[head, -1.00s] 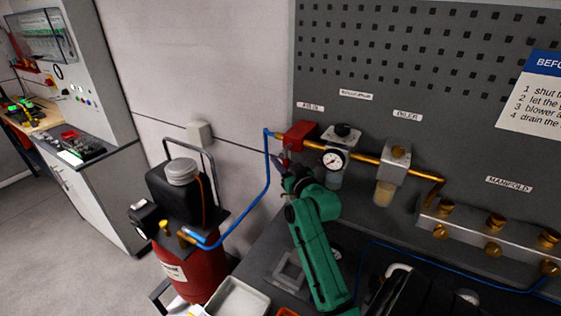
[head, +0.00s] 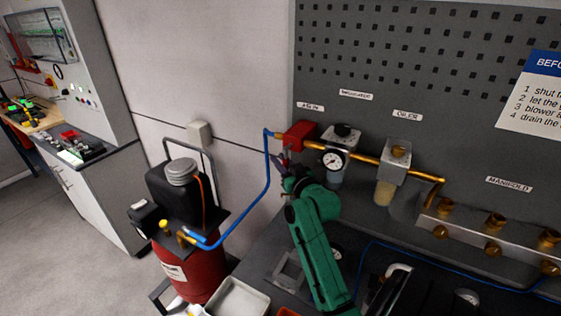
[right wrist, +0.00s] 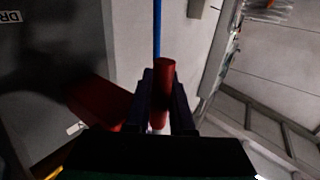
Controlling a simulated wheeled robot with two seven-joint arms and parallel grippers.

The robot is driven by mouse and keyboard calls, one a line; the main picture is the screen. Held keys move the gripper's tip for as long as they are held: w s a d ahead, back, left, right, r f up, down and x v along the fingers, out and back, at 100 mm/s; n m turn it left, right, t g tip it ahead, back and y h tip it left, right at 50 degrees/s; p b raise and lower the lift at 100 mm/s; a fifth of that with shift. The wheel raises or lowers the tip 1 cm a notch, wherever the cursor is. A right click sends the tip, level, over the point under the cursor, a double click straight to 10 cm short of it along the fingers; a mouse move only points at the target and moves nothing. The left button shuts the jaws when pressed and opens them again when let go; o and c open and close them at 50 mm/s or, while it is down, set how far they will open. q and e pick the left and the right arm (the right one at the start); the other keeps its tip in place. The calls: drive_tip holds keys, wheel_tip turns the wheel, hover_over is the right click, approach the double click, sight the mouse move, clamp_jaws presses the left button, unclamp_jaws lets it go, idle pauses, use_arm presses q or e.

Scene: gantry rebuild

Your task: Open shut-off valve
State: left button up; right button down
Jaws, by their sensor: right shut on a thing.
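The shut-off valve shows as a red block (head: 299,134) on the pipe at the panel's left end, where the blue hose meets the brass line. In the right wrist view its red body (right wrist: 100,99) lies left of the fingers. A red handle (right wrist: 164,80) stands between the fingers, its end sticking out beyond them. My right gripper (head: 280,160) is just below the valve in the head view; in the right wrist view its dark fingers (right wrist: 164,105) are shut on the handle. The handle is mostly hidden in the head view. My left gripper is not in view.
A gauge (head: 333,160) and a filter bowl (head: 385,191) hang right of the valve, close to my right arm. A red compressor tank (head: 190,270) stands at left, joined by the blue hose (head: 267,185). A white tray (head: 241,299) lies below.

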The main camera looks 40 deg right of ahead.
drive_tip(key=w+m+t+h+b, duration=0.1)
drive_tip(key=b, duration=0.2)
drive_tip(key=r+m+t+h+b, duration=0.1)
drive_tip(key=m+t+b, duration=0.1)
drive_tip(key=b, duration=0.2)
drive_tip(key=w+r+m+t+h+b, duration=0.1)
drive_tip(key=m+b, duration=0.1)
drive_tip(key=b, duration=0.2)
drive_tip(key=shift+w+a+r+t+h, duration=0.15)
drive_tip(key=shift+w+a+t+h, duration=0.15)
drive_tip(key=shift+w+a, duration=0.05)
idle(0.3)
drive_tip(key=c, duration=0.8)
unclamp_jaws()
drive_tip(key=shift+r, duration=0.1)
drive_tip(key=shift+s, duration=0.1)
